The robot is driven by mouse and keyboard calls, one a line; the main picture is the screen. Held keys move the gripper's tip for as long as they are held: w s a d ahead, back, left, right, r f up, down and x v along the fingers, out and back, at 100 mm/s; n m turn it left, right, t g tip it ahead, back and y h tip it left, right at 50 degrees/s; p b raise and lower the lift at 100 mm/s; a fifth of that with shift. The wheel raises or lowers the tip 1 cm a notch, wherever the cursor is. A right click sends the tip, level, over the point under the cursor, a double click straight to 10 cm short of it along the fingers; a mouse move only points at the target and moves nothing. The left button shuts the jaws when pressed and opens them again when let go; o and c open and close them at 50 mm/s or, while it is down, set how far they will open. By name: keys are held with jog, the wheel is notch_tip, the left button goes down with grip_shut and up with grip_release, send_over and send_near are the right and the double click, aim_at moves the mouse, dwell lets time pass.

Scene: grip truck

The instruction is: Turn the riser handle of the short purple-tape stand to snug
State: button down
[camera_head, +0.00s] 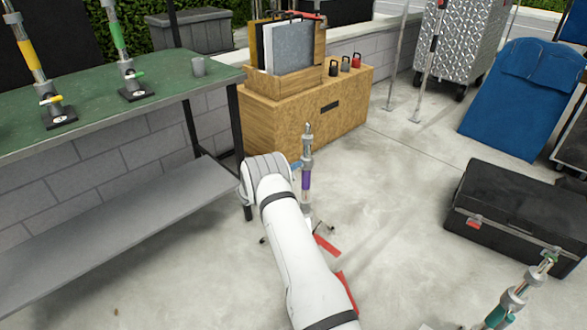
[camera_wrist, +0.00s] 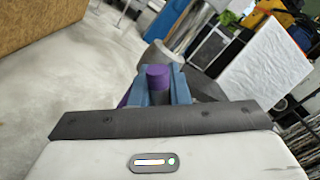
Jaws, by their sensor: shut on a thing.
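The short purple-tape stand (camera_head: 306,178) stands on the concrete floor in the middle of the head view, upright, with a silver top and a purple band. Its lower part and legs are partly hidden by my white arm. My gripper (camera_wrist: 161,88) has blue fingers, shut on the purple riser handle (camera_wrist: 158,75) in the wrist view. The handle's end shows between the fingers. In the head view a bit of blue finger (camera_head: 296,167) shows just left of the stand's column. The handle itself is hidden there, and I cannot tell how tight it is.
A green-topped bench (camera_head: 160,92) with taped stands is on the left. A plywood cabinet (camera_head: 290,118) stands behind the stand. A black case (camera_head: 515,205) and a teal-taped stand (camera_head: 510,300) are on the right. Red pieces (camera_head: 327,245) lie near the stand's base.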

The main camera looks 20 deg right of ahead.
jog(key=shift+w+a+f+n, duration=0.1)
jog(key=shift+f+n, duration=0.05)
jog(key=shift+n, duration=1.5)
jog(key=shift+w+d+f+n, duration=0.1)
jog(key=shift+f+n, duration=0.05)
jog(key=shift+n, duration=1.55)
jog(key=shift+a+f+n, duration=0.1)
jog(key=shift+f+n, duration=0.05)
jog(key=shift+n, duration=1.5)
jog(key=c, duration=1.4)
grip_release()
jog(key=p+v, duration=0.1)
jog(key=v, duration=0.6)
jog(key=shift+s+a+p, duration=0.15)
jog(key=shift+a+p, duration=0.2)
jog(key=shift+p, duration=0.05)
